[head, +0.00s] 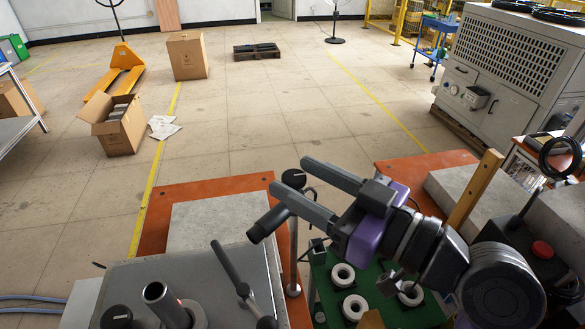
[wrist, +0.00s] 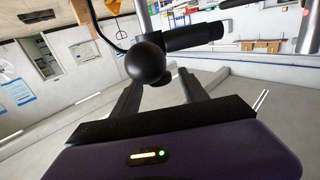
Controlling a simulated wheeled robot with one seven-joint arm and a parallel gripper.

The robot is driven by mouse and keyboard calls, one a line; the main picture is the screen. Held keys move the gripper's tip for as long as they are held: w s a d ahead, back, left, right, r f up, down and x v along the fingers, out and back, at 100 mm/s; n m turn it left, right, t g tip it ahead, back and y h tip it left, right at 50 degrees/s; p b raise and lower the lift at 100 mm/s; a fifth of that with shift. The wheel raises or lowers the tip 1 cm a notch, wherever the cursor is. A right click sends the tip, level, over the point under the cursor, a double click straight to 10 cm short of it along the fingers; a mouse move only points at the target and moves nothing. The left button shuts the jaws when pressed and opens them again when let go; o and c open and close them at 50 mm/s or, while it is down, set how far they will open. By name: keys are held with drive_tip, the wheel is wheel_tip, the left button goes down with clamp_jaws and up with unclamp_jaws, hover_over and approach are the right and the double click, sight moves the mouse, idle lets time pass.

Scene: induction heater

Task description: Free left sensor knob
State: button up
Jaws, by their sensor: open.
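The black round sensor knob (head: 294,178) is on an upright metal post at the near edge of the orange-framed slab. A black cylindrical sensor (head: 268,222) sticks out sideways from the same post. My gripper (head: 292,177) is open, its two long grey fingers reaching left with the knob between their tips. In the wrist view, the knob (wrist: 145,62) shows as a dark ball between the fingertips (wrist: 159,78), with the sensor (wrist: 195,37) just beyond it. I cannot tell whether either finger touches the knob.
A grey metal housing (head: 130,275) with a tube and a black lever stands at the near left. A green tray (head: 335,317) with white rings lies below my arm. A wooden post (head: 474,190) stands close behind my wrist.

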drive_tip(key=shift+x, duration=0.9)
clamp_jaws()
drive_tip(key=shift+f+n+g+y+b, duration=0.1)
drive_tip(key=shift+n+g+y+b, duration=0.2)
drive_tip(key=shift+n+g+b, duration=0.25)
drive_tip(key=shift+g, duration=0.45)
unclamp_jaws()
